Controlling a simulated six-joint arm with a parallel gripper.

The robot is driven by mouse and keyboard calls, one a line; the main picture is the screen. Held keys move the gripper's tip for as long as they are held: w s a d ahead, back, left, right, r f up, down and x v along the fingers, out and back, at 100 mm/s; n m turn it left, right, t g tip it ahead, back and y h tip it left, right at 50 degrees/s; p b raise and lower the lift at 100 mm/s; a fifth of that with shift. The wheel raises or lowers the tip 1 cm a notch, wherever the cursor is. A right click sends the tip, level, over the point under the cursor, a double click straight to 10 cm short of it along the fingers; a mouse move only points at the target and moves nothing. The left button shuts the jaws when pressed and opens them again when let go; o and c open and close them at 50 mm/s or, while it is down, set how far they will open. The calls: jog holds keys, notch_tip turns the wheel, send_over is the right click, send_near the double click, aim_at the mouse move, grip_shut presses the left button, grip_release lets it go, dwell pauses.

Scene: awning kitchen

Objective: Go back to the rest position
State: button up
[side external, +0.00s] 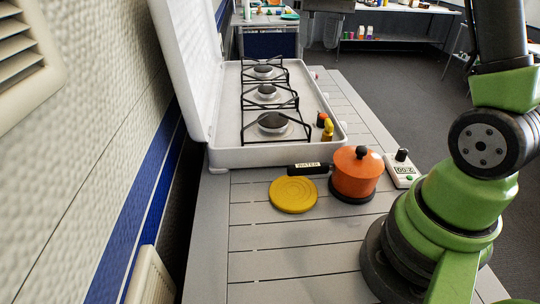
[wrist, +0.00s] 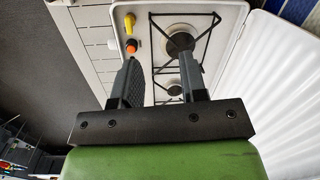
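My gripper (wrist: 161,68) shows in the wrist view with its two dark fingers apart and nothing between them. It is open, over the area of the white gas stove (wrist: 223,48). The gripper is outside the side external view, where my green arm stands at the right. The stove (side external: 232,156) has its lid raised on the left and several black burners in a row.
An orange lidded pot (side external: 356,176), with a labelled black handle (side external: 308,169), stands on the slatted table (side external: 270,236). A yellow round disc (side external: 293,195) lies left of it, a white timer (side external: 402,171) right. The table's front is clear. A wall borders the left.

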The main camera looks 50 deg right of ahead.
jog(key=s+a+r+n+t, duration=0.2)
jog(key=s+a+t, duration=0.5)
jog(key=s+a, duration=0.6)
jog(key=shift+s+a+r+n+y, duration=0.3)
jog(key=shift+s+r+n, duration=0.15)
jog(key=shift+s, duration=0.55)
dwell(0.5)
